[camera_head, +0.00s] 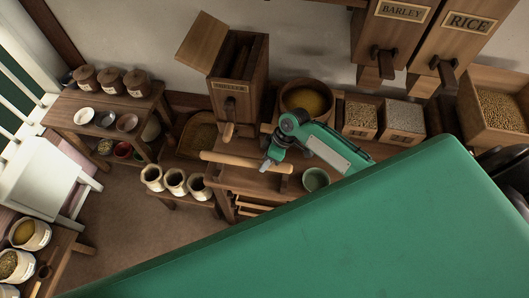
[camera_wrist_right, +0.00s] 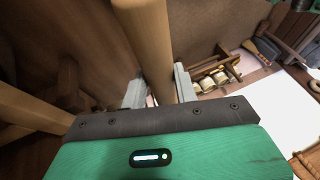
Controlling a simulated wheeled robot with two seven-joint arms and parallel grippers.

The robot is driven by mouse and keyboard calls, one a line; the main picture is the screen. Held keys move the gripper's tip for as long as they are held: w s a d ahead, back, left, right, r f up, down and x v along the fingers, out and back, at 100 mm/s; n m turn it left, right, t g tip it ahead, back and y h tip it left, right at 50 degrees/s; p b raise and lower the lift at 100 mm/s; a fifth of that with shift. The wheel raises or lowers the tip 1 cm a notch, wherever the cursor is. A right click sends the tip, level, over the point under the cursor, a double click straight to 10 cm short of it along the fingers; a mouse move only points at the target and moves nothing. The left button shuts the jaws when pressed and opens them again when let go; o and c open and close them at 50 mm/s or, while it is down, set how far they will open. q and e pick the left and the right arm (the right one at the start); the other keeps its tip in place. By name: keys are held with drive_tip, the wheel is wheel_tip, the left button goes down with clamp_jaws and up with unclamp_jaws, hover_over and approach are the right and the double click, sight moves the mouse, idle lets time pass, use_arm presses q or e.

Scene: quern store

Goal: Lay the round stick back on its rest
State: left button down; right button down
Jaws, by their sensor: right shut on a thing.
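The round stick (camera_head: 235,160) is a pale wooden rod. It lies roughly level across the head view, over the front part of the brown wooden bench (camera_head: 232,180). My right gripper (camera_head: 268,163) is shut on it near its right part. In the right wrist view the stick (camera_wrist_right: 147,40) passes between the two grey fingers of my gripper (camera_wrist_right: 157,92). I cannot make out the stick's rest for certain. My left gripper is out of view.
A green bowl (camera_head: 316,179) stands close right of my gripper. Behind are a wooden bowl of yellow grain (camera_head: 305,97) and a tall wooden hopper (camera_head: 238,75). Several white pots (camera_head: 175,182) stand left, on a low stand. Open floor (camera_head: 140,230) lies in front.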

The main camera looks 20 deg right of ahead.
drive_tip(key=shift+f+b, duration=2.6)
drive_tip(key=shift+f, duration=0.15)
drive_tip(key=shift+f+b, duration=0.65)
drive_tip(key=shift+f, duration=0.6)
drive_tip(key=c, duration=1)
unclamp_jaws()
drive_tip(key=b+v, duration=0.2)
drive_tip(key=v, duration=1.2)
drive_tip(key=shift+a+f, duration=0.15)
